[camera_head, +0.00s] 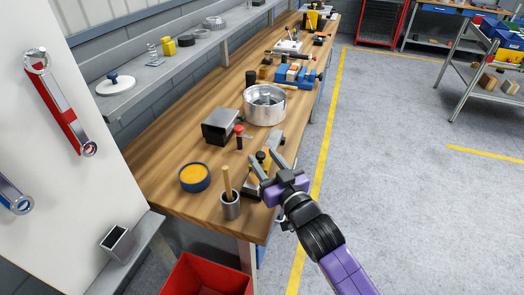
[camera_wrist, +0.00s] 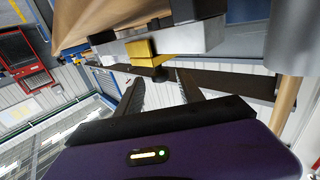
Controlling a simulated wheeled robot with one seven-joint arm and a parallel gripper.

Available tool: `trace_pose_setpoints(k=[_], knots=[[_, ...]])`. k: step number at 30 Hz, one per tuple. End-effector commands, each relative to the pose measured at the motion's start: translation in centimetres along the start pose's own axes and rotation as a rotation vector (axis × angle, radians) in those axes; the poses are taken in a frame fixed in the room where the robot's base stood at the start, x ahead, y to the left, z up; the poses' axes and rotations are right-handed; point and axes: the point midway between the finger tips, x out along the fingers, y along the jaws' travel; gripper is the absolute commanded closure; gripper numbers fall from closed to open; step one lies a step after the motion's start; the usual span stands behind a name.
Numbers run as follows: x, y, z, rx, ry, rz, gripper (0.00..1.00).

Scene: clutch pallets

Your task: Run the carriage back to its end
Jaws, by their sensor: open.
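The carriage shows as a small yellow block (camera_head: 261,156) on a slide with a dark and grey rail (camera_head: 252,183) at the bench's right edge. In the wrist view the yellow carriage (camera_wrist: 140,49) sits on the long grey rail (camera_wrist: 190,38), with a small black knob (camera_wrist: 161,75) on its near side. My gripper (camera_head: 266,166) is open at the slide, its two fingers pointing toward the carriage. In the wrist view my gripper (camera_wrist: 158,86) has the knob roughly between its fingertips; whether they touch it I cannot tell. My fingers partly hide the slide in the head view.
Close by on the wooden bench (camera_head: 165,160) are a cup with a wooden handle (camera_head: 230,207), a blue tub with orange contents (camera_head: 195,177), a dark metal box (camera_head: 220,126), a red-topped piece (camera_head: 239,130) and a silver round housing (camera_head: 265,106).

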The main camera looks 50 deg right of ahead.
Motion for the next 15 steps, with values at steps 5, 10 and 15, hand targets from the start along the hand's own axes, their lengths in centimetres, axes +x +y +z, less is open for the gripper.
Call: trace_pose_setpoints(k=[5,10,15], knots=[[2.0,-0.1,-0.1,0.0,0.001,-0.001,0.55],[2.5,0.0,0.0,-0.001,0.0,0.0,0.55],[2.5,0.0,0.0,-0.001,0.0,0.0,0.55]])
